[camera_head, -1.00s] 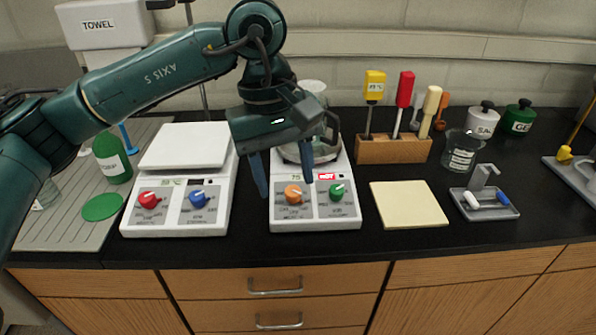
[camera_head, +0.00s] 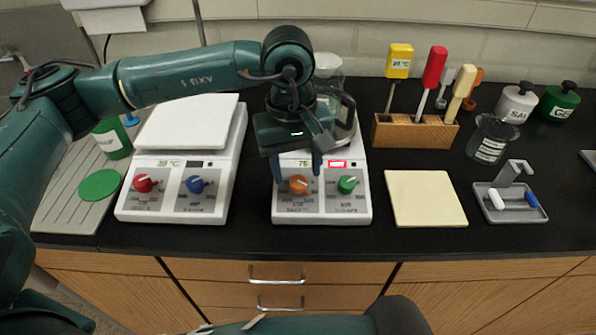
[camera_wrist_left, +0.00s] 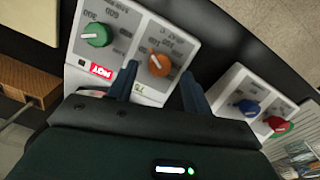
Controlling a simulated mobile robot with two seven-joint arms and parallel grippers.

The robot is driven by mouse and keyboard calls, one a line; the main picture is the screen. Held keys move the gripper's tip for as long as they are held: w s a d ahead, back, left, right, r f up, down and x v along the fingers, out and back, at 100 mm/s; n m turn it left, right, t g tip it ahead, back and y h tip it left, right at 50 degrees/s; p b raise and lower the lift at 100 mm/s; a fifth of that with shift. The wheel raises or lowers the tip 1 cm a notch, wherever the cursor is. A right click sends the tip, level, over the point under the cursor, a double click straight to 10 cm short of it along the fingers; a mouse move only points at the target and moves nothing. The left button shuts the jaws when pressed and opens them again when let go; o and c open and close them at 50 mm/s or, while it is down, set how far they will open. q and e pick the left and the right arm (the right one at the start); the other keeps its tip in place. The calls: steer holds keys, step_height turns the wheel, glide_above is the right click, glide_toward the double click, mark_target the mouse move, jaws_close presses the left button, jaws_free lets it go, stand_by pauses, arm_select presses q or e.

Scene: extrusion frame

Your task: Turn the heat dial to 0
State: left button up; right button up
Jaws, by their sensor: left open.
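The right-hand white hotplate (camera_head: 340,214) has an orange dial (camera_head: 298,184) and a green dial (camera_head: 347,184) on its front, with a display reading about 75 and a red HOT sign (camera_head: 339,164). The dial lettering is too small to read surely. My left gripper (camera_head: 297,172) is open, pointing down at the orange dial, one finger on each side of it. In the left wrist view the orange dial (camera_wrist_left: 159,65) shows between the spread fingers, and I see a gap on both sides. The green dial (camera_wrist_left: 97,35) lies outside them. My right gripper does not show.
A second white device (camera_head: 172,207) with a red dial (camera_head: 145,183) and a blue dial (camera_head: 195,184) stands to the left. A glass vessel is partly hidden behind my gripper. A cream pad (camera_head: 425,198) lies to the right. The counter front is clear.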

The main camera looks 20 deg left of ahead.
mark_target(298, 180)
arm_select(q)
step_height(298, 180, down, 3)
steer(key=shift+d+r, duration=0.1)
steer(key=shift+w+f, duration=0.1)
steer(key=shift+f, duration=0.1)
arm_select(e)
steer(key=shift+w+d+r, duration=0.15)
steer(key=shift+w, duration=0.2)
arm_select(q)
steer(key=c, duration=1)
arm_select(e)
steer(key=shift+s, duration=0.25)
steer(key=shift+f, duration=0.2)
